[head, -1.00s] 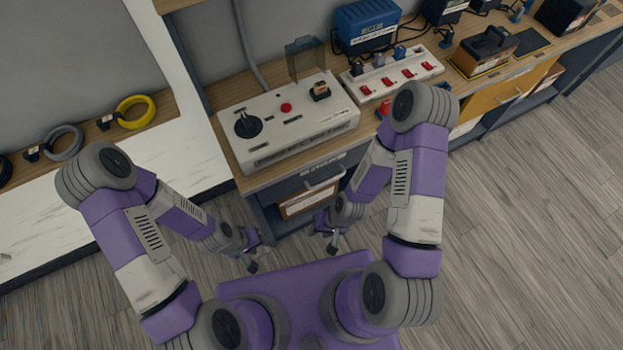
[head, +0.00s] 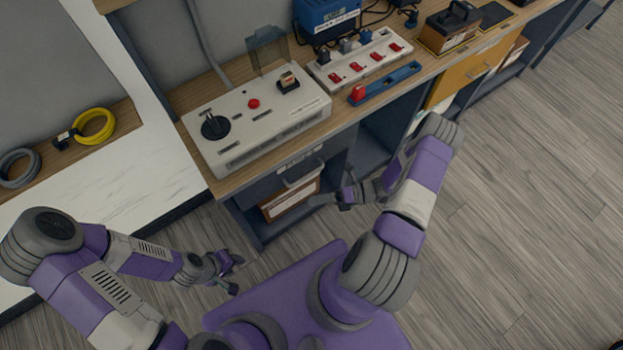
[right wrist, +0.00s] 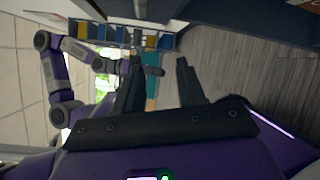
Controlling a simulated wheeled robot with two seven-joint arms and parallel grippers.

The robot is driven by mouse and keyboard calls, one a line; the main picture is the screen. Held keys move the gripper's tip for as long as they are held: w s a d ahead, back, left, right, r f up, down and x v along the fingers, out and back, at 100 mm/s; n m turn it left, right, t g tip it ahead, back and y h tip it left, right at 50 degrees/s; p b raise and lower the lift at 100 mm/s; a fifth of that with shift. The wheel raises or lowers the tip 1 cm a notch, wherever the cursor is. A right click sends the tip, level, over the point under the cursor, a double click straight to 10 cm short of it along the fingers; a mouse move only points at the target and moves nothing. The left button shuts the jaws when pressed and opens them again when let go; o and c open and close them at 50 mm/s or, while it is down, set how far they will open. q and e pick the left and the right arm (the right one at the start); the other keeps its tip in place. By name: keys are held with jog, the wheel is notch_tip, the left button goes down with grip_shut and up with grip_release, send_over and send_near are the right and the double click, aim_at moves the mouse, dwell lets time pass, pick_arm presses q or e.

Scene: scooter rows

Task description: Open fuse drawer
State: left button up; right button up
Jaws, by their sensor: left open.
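The dark drawer (head: 271,183) with a pale label on its top edge sits below the bench top, under the white control box. It appears closed. Its pull handle (head: 305,177) is on the front. My right gripper (head: 328,190) is in front of and to the right of the handle, apart from it as far as I can tell. In the right wrist view its two black fingers (right wrist: 160,82) stand apart with nothing between them. My left gripper (head: 236,275) is open and empty, low over the floor in front of the bench.
The white control box (head: 258,118) has a black knob, a red button and a raised clear cover. A power strip (head: 360,60) and a blue tray (head: 385,84) lie to its right. A cardboard-coloured box (head: 290,198) sits under the drawer. The floor at right is clear.

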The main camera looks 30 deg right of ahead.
jog(key=w+d+r+m+t+h, duration=0.1)
jog(key=w+d+m+t, duration=0.1)
jog(key=d+m+t, duration=0.45)
jog(key=b+x, duration=0.1)
jog(key=x, duration=0.5)
jog(key=shift+w+a+r, duration=0.15)
jog(key=shift+w+r, duration=0.15)
jog(key=shift+n, duration=0.25)
grip_shut()
